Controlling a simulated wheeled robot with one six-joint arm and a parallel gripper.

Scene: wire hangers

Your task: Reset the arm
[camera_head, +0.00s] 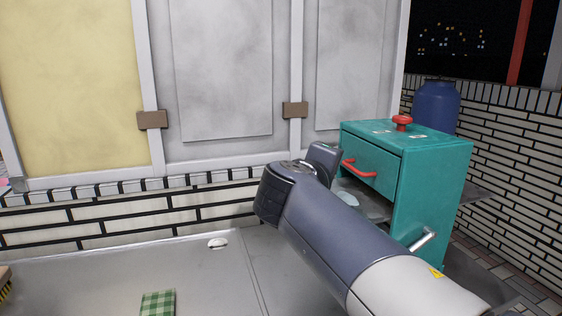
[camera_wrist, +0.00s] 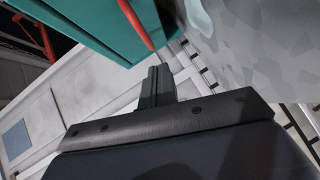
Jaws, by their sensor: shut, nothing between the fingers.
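My gripper (camera_wrist: 157,75) shows in the wrist view with its two dark fingers together and nothing between them. Its tips point toward the red handle (camera_wrist: 136,24) of the teal cabinet (camera_wrist: 85,22), and they look apart from it. In the head view my arm reaches from the lower right up to the front of the teal cabinet (camera_head: 432,190). The fingers are not clear there, hidden by or merged with the dark wrist. The cabinet's drawer with the red handle (camera_head: 358,170) looks shut.
A pale blue item (camera_head: 347,198) lies in the cabinet's open space below the drawer, partly behind my arm. A red knob (camera_head: 402,122) is on top. A blue container (camera_head: 437,105) stands behind. A green checked cloth (camera_head: 158,303) lies on the grey counter (camera_head: 110,268), mostly clear.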

